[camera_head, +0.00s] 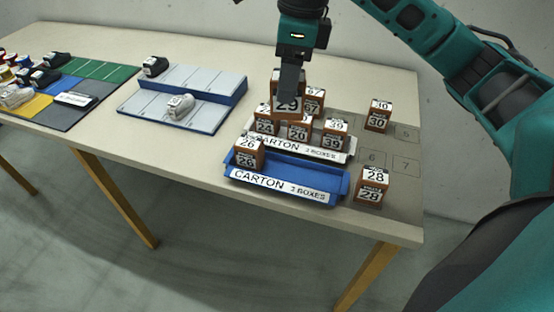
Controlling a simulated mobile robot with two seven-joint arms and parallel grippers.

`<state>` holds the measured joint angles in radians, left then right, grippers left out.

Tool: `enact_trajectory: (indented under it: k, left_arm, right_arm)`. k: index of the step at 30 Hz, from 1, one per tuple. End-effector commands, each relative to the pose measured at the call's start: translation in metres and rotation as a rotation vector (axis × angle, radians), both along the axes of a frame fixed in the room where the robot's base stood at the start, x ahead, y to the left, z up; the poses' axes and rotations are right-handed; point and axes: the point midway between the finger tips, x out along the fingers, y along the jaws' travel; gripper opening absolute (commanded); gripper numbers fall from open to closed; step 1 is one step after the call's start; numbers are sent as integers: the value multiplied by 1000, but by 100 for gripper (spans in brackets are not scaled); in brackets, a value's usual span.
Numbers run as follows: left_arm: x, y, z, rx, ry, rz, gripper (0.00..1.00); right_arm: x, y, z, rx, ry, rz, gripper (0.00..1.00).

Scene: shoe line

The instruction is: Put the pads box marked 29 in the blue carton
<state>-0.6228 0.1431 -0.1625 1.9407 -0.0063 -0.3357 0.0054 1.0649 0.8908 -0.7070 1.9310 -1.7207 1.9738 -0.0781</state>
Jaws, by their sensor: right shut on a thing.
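The pads box marked 29 (287,105) is brown with a white label. My right gripper (291,82) is shut on it, above or just behind the boxes of the white carton; the exact height is hard to tell. The blue carton (285,178) lies near the table's front edge, with a "CARTON 3 BOXES" label. A box marked 26 (249,153) stands at its left end, and the rest of it looks empty. My left gripper is not in view.
The white carton (344,154) behind the blue one holds boxes marked 24, 20 and 39. Box 37 (314,101) stands behind. Box 30 (376,116) and box 28 (371,186) stand at right. A shoe rack (200,117) and coloured mats (95,91) lie left.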

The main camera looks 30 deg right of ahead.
Motion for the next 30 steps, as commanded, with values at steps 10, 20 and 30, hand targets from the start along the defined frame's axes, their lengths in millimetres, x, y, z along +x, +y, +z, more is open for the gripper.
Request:
enact_trajectory:
  k: [10, 20, 30]
  left_arm:
    - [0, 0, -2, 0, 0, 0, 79]
    - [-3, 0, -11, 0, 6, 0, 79]
    - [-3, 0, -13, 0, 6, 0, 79]
  right_arm:
    - [-2, -8, -5, -1, 5, -236, 21]
    - [-3, -8, -90, -2, 8, -235, 21]
    - [-2, -8, -144, 0, 1, -234, 21]
